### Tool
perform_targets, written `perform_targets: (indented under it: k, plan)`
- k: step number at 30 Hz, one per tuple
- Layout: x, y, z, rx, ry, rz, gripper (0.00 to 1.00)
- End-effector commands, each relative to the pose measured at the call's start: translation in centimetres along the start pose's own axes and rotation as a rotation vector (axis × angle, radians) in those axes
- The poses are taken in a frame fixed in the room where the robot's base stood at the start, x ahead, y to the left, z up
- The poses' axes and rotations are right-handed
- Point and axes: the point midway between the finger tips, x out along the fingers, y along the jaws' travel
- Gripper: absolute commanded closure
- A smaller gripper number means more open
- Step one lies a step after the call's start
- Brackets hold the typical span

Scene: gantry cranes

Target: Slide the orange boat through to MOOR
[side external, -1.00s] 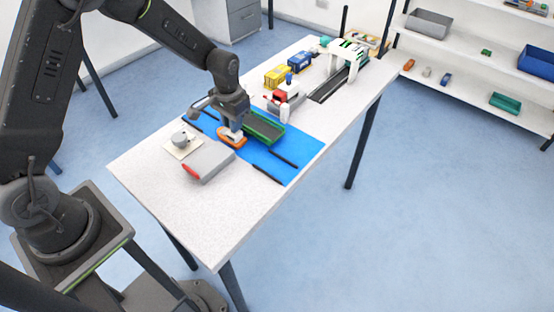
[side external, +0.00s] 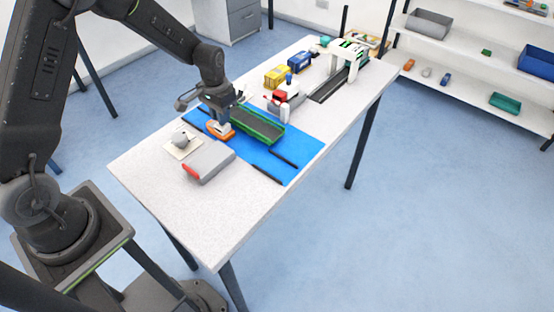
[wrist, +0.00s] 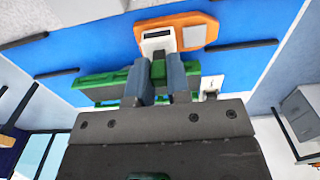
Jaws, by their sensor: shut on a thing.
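The orange boat (side external: 214,135) has a white cabin and sits on the blue mat (side external: 297,148), at the mat's left part in the side view. It also shows at the top of the wrist view (wrist: 194,23). No MOOR lettering can be read.
Black bars (side external: 284,158) lie on the mat along its edges. A grey block with a red end (side external: 210,162) and a pale plate with a grey knob (side external: 181,142) stand nearby. A white gantry crane (side external: 347,52) and containers (side external: 278,76) stand farther back. The near tabletop is clear.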

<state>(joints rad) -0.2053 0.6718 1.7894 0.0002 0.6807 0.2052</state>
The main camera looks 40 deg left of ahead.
Motion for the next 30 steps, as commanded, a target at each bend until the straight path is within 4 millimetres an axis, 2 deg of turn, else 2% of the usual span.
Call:
perform_targets:
  k: [30]
  plan:
    - [-0.1, -4.9, -0.2, -0.002, 0.005, -0.001, 0.96]
